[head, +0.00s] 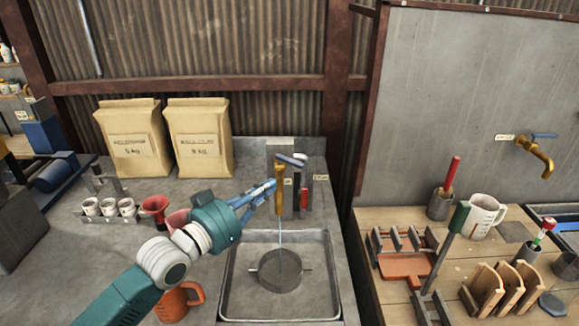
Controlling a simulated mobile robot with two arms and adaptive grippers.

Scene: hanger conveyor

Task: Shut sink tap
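The brass sink tap (279,179) stands at the back of the sink. A thin stream of water (281,236) runs down from it. Its blue-grey lever (291,160) is at the top and points to the right. The grey sink basin (237,303) is below, with a round dark piece (281,271) in it under the stream. My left gripper (270,186) is just left of the tap's body, below the lever. Its fingertips look close together, but their gap is unclear. I cannot tell whether they touch the tap. My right gripper is out of view.
Two paper bags (200,139) stand behind left. Upright tools (304,196) stand right of the tap. Another brass tap (537,153) is on the right wall above a cluttered bench.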

